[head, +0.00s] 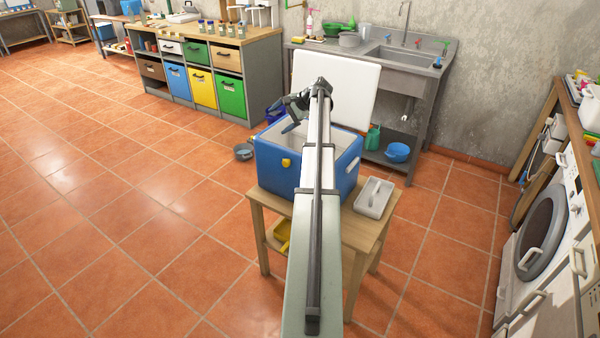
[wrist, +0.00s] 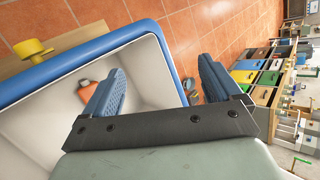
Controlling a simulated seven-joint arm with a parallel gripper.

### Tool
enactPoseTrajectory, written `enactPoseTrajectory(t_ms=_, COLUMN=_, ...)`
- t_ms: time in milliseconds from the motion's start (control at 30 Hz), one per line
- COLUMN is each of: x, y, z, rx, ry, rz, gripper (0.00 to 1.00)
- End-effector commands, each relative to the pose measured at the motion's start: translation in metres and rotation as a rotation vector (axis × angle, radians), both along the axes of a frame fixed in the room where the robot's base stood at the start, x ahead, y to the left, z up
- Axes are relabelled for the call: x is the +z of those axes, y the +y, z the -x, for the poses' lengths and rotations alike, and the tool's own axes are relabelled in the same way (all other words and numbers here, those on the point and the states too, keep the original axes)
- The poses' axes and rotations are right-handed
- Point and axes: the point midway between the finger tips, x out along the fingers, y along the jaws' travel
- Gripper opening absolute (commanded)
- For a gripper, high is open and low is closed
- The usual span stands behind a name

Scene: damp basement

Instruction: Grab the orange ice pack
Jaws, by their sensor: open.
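The orange ice pack (wrist: 88,88) lies inside the blue cooler, on its white floor, in the wrist view; one of my fingers hides part of it. The blue cooler (head: 275,168) stands on a small wooden table with its white lid (head: 350,85) raised at the back. The cooler's blue rim and white inner wall also show in the wrist view (wrist: 65,60). My gripper (head: 290,112) is above the cooler's opening in the head view. In the wrist view my gripper (wrist: 160,85) is open, with nothing between its blue ridged fingers.
A sink unit (head: 400,75) stands behind, and a washing machine (head: 540,240) is at the right. Tiled floor at left is clear.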

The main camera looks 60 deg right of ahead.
Motion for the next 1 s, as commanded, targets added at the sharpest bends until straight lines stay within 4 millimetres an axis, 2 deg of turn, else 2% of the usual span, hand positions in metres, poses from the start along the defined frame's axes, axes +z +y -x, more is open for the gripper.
enactPoseTrajectory(t_ms=167, x=-0.028, y=-0.02, z=0.003, rx=0.013, ry=0.163, rz=0.049, gripper=0.92)
enactPoseTrajectory(t_ms=400, x=-0.081, y=-0.047, z=0.015, rx=0.044, ry=0.49, rz=0.148, gripper=0.92)
enactPoseTrajectory(t_ms=500, x=-0.097, y=-0.056, z=0.023, rx=0.054, ry=0.612, rz=0.185, gripper=0.92)
enactPoseTrajectory(t_ms=700, x=-0.111, y=-0.067, z=0.032, rx=0.063, ry=0.76, rz=0.233, gripper=0.92)
enactPoseTrajectory(t_ms=867, x=-0.118, y=-0.069, z=0.035, rx=0.064, ry=0.792, rz=0.244, gripper=0.92)
enactPoseTrajectory(t_ms=1000, x=-0.13, y=-0.069, z=0.036, rx=0.065, ry=0.793, rz=0.243, gripper=0.92)
